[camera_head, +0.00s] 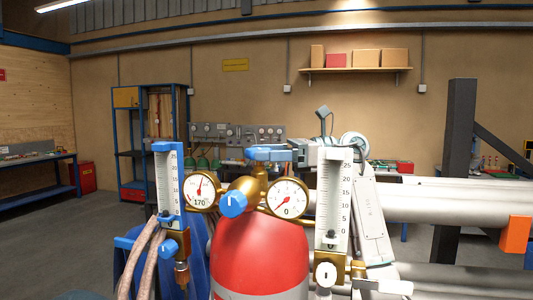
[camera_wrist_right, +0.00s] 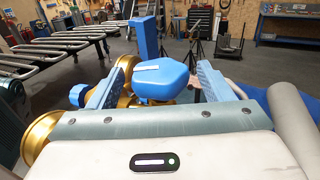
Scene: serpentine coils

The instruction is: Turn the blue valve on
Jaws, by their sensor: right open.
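A red cylinder (camera_head: 260,255) carries a brass regulator (camera_head: 250,187) with a blue front knob (camera_head: 232,204). My right gripper (camera_head: 272,154) is at the cylinder's top, reaching in from the right. In the right wrist view its two blue fingers (camera_wrist_right: 157,72) are apart, one on each side of a blue valve handle (camera_wrist_right: 162,82) with a white stripe. I cannot tell whether the fingers touch it. In the head view the handle is hard to separate from the fingers. My left gripper is not in view.
Two round gauges (camera_head: 200,190) (camera_head: 287,197) flank the regulator. A blue-framed flowmeter (camera_head: 169,188) with hoses (camera_head: 140,262) stands left; a white flowmeter (camera_head: 333,200) stands right. Behind are a workbench, a blue shelf rack (camera_head: 150,140) and a grey post (camera_head: 457,165).

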